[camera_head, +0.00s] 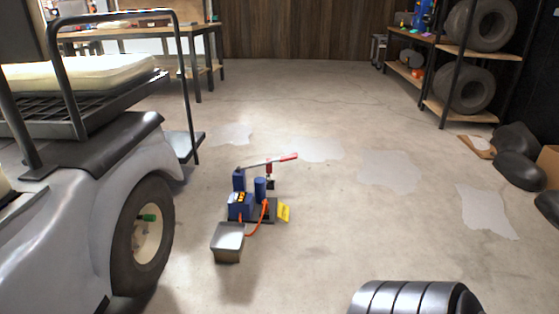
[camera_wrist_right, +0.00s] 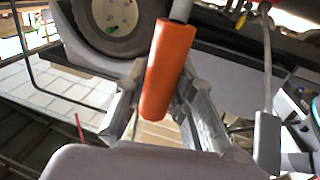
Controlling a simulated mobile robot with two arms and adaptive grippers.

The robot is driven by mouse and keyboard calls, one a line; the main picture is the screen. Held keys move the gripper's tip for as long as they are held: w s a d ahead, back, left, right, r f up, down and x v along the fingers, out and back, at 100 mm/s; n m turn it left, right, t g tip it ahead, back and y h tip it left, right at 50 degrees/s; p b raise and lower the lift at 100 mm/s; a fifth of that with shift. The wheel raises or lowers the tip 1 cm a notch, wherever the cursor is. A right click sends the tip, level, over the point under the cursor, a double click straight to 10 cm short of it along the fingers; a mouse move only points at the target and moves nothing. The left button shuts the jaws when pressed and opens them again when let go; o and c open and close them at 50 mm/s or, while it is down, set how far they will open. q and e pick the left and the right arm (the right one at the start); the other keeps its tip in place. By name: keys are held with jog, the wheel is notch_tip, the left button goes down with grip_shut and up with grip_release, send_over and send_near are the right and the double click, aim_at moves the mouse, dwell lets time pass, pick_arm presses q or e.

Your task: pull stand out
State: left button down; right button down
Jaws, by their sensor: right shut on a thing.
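My right gripper (camera_wrist_right: 162,78) shows in the right wrist view, with a finger on each side of an orange cylindrical grip (camera_wrist_right: 168,62). It is shut on that grip, which continues upward into a grey rod (camera_wrist_right: 182,10). What the rod belongs to is cut off by the frame, so I cannot tell whether it is the stand. No stand can be clearly made out in the head view. My left gripper is in neither view.
A white cart (camera_head: 75,205) with a roof frame stands at left, its wheel (camera_head: 145,235) facing the open floor. A blue pump (camera_head: 240,207) with a red-tipped lever and a grey block (camera_head: 228,240) stand mid-floor. Tyre shelves (camera_head: 468,50) and dark sacks (camera_head: 520,170) line the right.

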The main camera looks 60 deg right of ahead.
jog(key=shift+s+d+f, duration=0.1)
jog(key=shift+s, duration=0.15)
jog(key=c, duration=1.6)
grip_release()
jog(key=shift+s+d, duration=0.1)
jog(key=shift+o, duration=1.3)
jog(key=v, duration=1.1)
jog(key=shift+s, duration=0.4)
jog(key=shift+d, duration=0.1)
